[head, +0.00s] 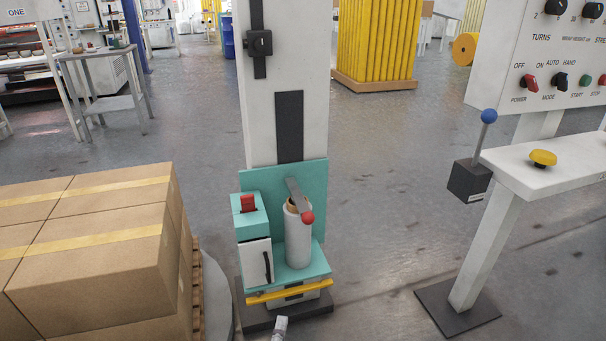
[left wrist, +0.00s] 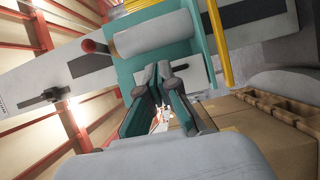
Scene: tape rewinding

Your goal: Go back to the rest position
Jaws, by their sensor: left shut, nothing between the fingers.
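My left gripper (left wrist: 164,76) is in the middle of the left wrist view, its fingertips close together with nothing between them. In the head view only a small grey part of it (head: 280,328) shows at the bottom edge, in front of the wrapping machine's base. The teal carriage (head: 284,172) on the white column holds an upright white film roll (head: 298,238) with a red-knobbed lever (head: 307,216) at its top. In the left wrist view the film roll (left wrist: 158,35) lies just beyond the fingertips; I cannot tell the gap. My right gripper is not in view.
Stacked cardboard boxes (head: 95,245) on a pallet stand at the left. A control panel (head: 545,55) and a white shelf with a yellow button (head: 543,158) stand at the right. A yellow bar (head: 290,291) crosses the carriage's foot. The floor between column and panel is clear.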

